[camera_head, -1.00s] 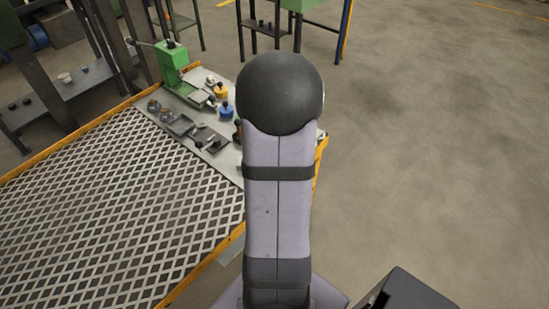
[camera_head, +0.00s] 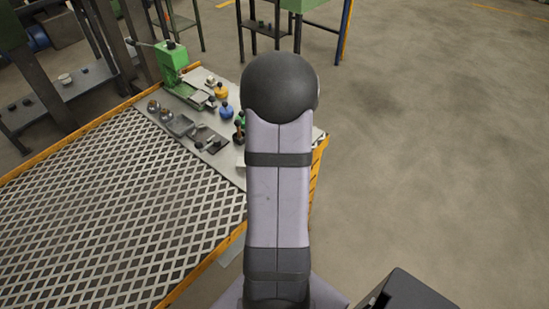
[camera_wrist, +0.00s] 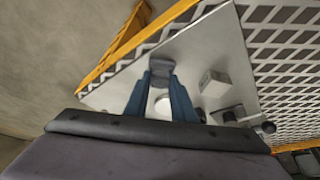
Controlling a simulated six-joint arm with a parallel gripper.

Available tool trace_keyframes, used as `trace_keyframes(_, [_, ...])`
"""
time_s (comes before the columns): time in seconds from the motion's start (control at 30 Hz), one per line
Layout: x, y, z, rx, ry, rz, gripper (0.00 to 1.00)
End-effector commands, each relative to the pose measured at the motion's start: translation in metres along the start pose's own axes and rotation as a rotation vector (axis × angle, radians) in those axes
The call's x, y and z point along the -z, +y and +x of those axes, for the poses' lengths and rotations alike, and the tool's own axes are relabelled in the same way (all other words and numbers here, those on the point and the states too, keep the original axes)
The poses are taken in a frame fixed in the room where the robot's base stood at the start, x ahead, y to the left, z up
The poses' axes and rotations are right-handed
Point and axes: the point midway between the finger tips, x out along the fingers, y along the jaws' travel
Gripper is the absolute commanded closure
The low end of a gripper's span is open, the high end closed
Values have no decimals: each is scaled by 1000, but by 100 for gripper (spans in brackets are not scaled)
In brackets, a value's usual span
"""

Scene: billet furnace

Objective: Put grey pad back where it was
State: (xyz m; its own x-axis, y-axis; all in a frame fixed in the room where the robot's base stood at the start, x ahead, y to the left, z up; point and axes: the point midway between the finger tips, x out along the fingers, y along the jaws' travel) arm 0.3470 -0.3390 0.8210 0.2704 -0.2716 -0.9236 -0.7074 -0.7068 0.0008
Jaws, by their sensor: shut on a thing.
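In the wrist view, my gripper (camera_wrist: 161,76) has two blue fingers shut on a dark grey piece between their tips, which appears to be the grey pad (camera_wrist: 162,65). The pad is over the smooth light grey plate (camera_wrist: 207,45); I cannot tell whether it touches it. A whitish round thing (camera_wrist: 162,105) shows between the fingers, partly hidden. In the head view my arm hides the gripper and the pad.
A pale block (camera_wrist: 213,82) and a dark tray-like part (camera_wrist: 229,115) stand right of the fingers. The head view shows a green press-like tool (camera_head: 172,65), blue (camera_head: 226,110) and yellow (camera_head: 221,91) knobbed pieces, and a bare metal grid (camera_head: 110,215) with an orange rim.

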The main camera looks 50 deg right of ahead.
Motion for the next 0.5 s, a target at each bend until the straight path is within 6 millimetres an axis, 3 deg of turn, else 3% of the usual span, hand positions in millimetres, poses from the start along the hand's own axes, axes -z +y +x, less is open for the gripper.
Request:
trace_keyframes(0.07, [-1,0,3,0,0,0,98])
trace_keyframes(0.1, [-1,0,3,0,0,0,75])
trace_keyframes(0.17, [-1,0,2,0,0,0,60])
trace_keyframes(0.5, [-1,0,1,0,0,0,58])
